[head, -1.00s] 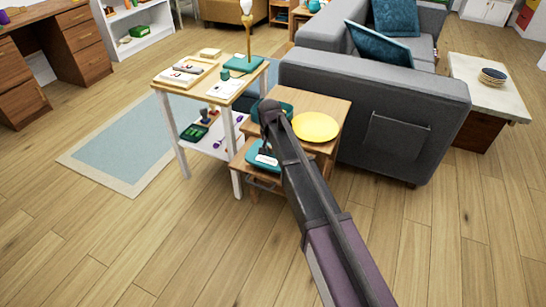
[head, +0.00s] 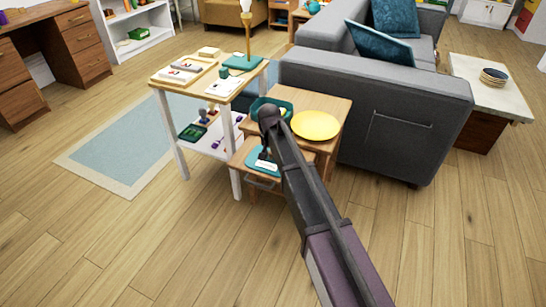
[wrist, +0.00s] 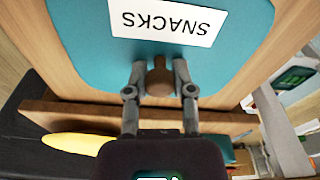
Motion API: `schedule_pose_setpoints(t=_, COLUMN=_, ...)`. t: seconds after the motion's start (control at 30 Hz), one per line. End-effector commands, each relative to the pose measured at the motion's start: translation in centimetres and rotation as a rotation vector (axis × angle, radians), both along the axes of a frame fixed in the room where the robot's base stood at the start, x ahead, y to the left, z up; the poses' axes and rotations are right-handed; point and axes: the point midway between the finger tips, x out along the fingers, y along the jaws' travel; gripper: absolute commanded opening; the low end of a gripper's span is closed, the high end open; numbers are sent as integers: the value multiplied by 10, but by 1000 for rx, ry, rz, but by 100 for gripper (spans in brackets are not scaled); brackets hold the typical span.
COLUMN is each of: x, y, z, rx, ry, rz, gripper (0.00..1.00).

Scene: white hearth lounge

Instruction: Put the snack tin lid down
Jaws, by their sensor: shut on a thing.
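The snack tin lid is a flat teal plate with rounded corners, a white SNACKS label and a brown knob. In the wrist view the lid (wrist: 85,55) fills the upper middle, and my gripper (wrist: 159,80) is shut on its knob. In the head view the lid (head: 253,167) is level at the lower wooden table (head: 239,157); I cannot tell whether it touches the top. My arm hides part of it. A teal open tin (head: 284,105) stands on the higher wooden table behind, partly hidden by my arm.
A yellow plate (head: 316,125) lies on the higher wooden table (head: 336,104). A white-legged side table (head: 228,92) with books and a lamp stands close on the left. The grey sofa (head: 372,100) is close on the right. The front floor is clear.

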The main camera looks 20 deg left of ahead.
Motion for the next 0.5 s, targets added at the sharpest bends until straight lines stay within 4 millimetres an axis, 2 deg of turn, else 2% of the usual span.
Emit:
schedule_pose_setpoints(t=0.37, x=0, y=0, z=-3, rx=0, ry=0, rz=0, gripper=0)
schedule_pose_setpoints(t=0.4, x=0, y=0, z=-3, rx=0, ry=0, rz=0, gripper=35)
schedule_pose_setpoints(t=0.5, x=0, y=0, z=-3, rx=0, ry=0, rz=0, gripper=65)
